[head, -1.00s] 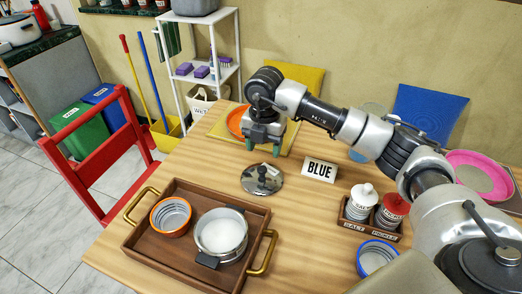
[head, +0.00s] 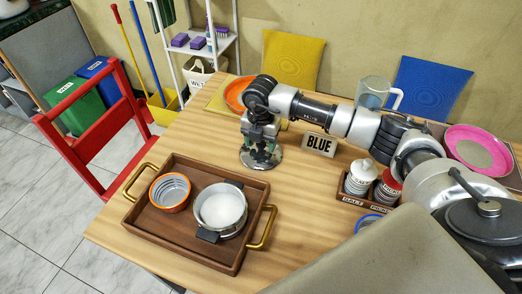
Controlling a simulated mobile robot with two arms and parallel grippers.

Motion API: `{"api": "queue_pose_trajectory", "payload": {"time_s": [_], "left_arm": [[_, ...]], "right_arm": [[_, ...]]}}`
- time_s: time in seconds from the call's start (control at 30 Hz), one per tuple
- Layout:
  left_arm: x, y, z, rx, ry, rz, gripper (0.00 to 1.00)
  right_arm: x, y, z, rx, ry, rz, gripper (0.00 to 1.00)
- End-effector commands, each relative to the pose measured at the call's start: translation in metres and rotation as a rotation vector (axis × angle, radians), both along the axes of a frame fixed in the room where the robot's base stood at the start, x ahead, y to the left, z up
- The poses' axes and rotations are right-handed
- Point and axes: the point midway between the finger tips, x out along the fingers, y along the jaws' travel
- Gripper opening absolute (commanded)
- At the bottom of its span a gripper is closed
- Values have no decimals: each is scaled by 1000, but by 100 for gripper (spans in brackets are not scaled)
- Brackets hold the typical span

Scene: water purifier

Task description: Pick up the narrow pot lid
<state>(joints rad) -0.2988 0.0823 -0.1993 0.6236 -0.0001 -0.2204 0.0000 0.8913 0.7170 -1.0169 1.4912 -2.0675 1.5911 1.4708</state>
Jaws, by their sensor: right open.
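The narrow pot lid (head: 248,163) is a round, shiny metal disc with a knob. It lies flat on the wooden table, to the right of and behind the tray. My right gripper (head: 261,148) points down over the middle of the lid, with its fingers at the knob. It is open; the fingers and wrist hide most of the knob, and I cannot tell whether they touch it. The pot (head: 220,210), silver with a dark handle, stands in the tray. My left gripper is not in view.
The brown tray (head: 186,245) with brass handles also holds an orange-rimmed bowl (head: 170,190). An orange plate (head: 236,95) lies behind my gripper. Bare table lies between tray and caddy.

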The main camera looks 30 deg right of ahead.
Motion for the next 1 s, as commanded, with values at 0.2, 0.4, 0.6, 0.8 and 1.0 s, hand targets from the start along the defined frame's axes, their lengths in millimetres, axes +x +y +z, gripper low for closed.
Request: {"api": "queue_pose_trajectory", "payload": {"time_s": [0.2, 0.4, 0.6, 0.8, 1.0], "left_arm": [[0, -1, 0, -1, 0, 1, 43], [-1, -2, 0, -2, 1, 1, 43], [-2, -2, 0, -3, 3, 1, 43], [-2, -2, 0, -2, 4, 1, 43], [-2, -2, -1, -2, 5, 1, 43]], "right_arm": [[0, 0, -5, -1, -1, 0, 60], [0, 0, -5, -1, -1, 0, 42], [0, 0, -4, -1, -1, 0, 11], [0, 0, -4, 0, -1, 0, 4], [1, 0, 1, 1, -2, 0, 4]]}}
